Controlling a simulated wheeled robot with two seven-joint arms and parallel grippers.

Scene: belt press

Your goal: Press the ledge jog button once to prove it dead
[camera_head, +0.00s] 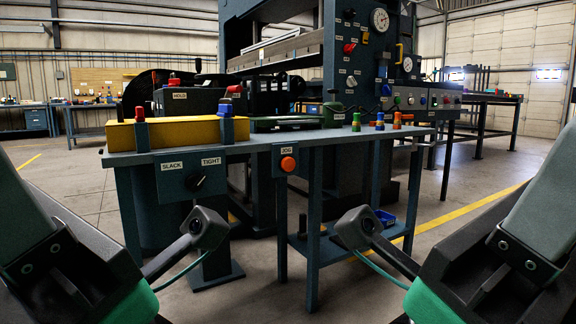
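The jog button (288,164) is a round orange button on a small grey box under a JOG label, on the front edge of the ledge (330,140) near the middle of the head view. Nothing touches it, and no gripper is near it. My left arm comes in from the lower left and my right arm from the lower right, both below and away from the button. No gripper fingers show for either arm, so I cannot see whether they are open or shut.
Left of the button is a SLACK/TIGHT panel (190,176) with a black knob. A yellow block (178,134) and several coloured pegs stand on the ledge. The press (300,50) rises behind. A lower shelf holds a blue tray (384,217). Open floor lies in front.

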